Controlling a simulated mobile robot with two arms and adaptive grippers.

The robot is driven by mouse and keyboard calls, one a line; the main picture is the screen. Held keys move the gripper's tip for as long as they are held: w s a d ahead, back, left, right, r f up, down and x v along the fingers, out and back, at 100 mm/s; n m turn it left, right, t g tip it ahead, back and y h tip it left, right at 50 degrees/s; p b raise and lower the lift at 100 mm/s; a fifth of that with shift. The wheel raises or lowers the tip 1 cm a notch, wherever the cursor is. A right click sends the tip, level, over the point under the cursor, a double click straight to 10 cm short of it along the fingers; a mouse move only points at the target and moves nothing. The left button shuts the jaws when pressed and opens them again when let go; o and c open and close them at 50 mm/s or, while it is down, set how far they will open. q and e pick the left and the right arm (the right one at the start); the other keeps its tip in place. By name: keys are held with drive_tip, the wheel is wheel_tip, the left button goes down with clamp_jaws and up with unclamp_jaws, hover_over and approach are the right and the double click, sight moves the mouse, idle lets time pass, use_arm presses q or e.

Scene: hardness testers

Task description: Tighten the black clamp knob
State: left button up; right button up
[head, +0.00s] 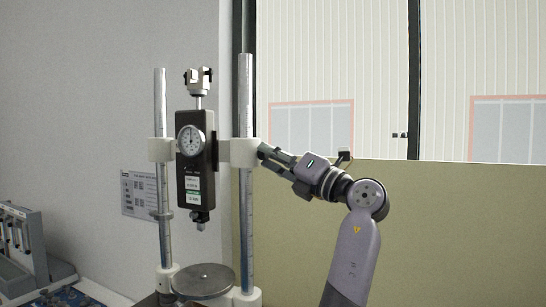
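The hardness tester stand has a black force gauge (196,160) with a round dial, held between two steel columns by white clamp blocks. I cannot make out the black clamp knob; the dark fingers cover the spot beside the block. Whether the fingers are closed on anything is too small to tell.
A round metal plate (203,281) sits at the base between the columns. A grey rack (28,245) stands at the far left. A printed sheet (143,195) is on the wall behind. A beige panel (450,230) stands at the right, with open space before it.

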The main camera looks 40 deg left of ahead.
use_arm(q)
clamp_jaws()
